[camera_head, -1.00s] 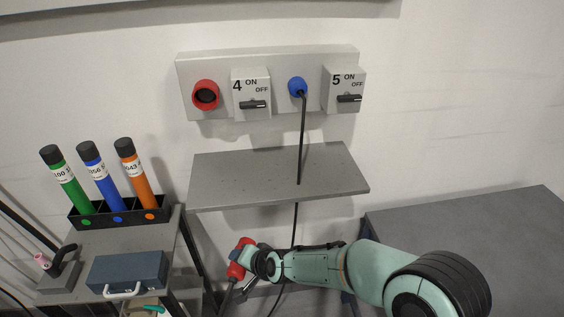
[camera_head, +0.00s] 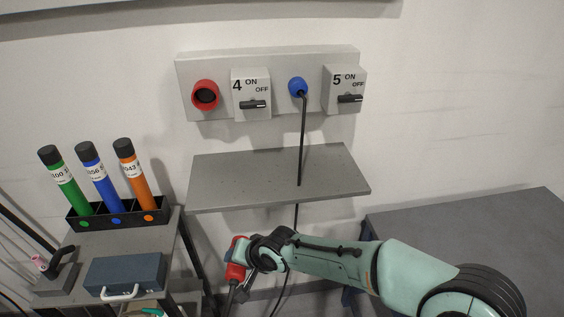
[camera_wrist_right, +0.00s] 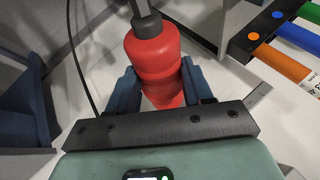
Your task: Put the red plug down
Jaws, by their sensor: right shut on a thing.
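The red plug (camera_head: 236,259) is held by my right gripper (camera_head: 246,264) in the head view, below and in front of the grey shelf's left part. A dark cable hangs down from the plug. In the right wrist view the red plug (camera_wrist_right: 155,62) sits between the two blue fingers of my right gripper (camera_wrist_right: 154,88), which are shut on it. The red socket (camera_head: 205,95) on the wall panel is empty. The grey shelf (camera_head: 240,180) has nothing lying on it. My left gripper is not in view.
A blue plug (camera_head: 298,87) sits in the panel, its cable running down past the shelf. Switch boxes 4 (camera_head: 251,93) and 5 (camera_head: 345,89) flank it. At left, a cart carries a tube rack (camera_head: 118,221) and a blue-grey box (camera_head: 125,271). A grey table (camera_head: 470,235) is at right.

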